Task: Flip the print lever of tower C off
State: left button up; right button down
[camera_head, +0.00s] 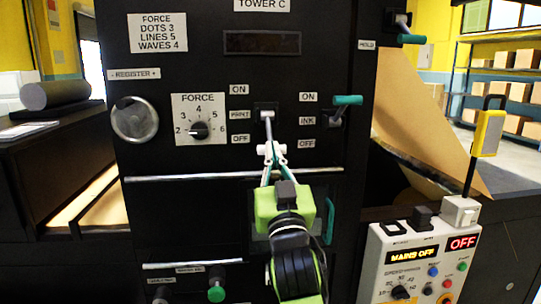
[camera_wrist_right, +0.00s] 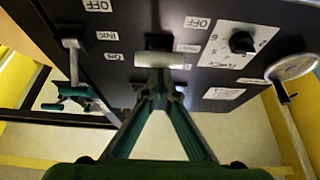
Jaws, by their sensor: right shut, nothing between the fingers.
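The print lever (camera_head: 267,124) of tower C is a silver stem in a slot on the black panel, with ON above and OFF below. Its stem points down from the slot toward my right gripper (camera_head: 272,152). That gripper comes up from below with its fingertips shut at the lever's lower end, and nothing is held. In the right wrist view the fingertips (camera_wrist_right: 160,88) meet just below a pale grey bar, which hides part of the view behind. Whether they touch the lever is unclear. My left gripper is not in view.
The ink lever (camera_head: 345,106) with a teal handle is close on the right. The FORCE dial (camera_head: 198,130) and the silver register knob (camera_head: 134,120) are to the left. A silver rail (camera_head: 215,174) crosses below. A control box (camera_head: 415,262) reads MAINS OFF at lower right.

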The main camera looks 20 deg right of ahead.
jog(key=shift+w+d+f, duration=0.1)
jog(key=shift+w+f, duration=0.1)
jog(key=shift+f, duration=0.4)
jog(key=shift+w+d+f, duration=0.1)
jog(key=shift+w+f, duration=0.1)
jog(key=shift+f, duration=0.35)
jog(key=shift+b, duration=0.3)
notch_tip(320, 180, up, 12)
jog(key=shift+s+a, duration=0.15)
jog(key=shift+s, duration=0.2)
jog(key=shift+s, duration=0.1)
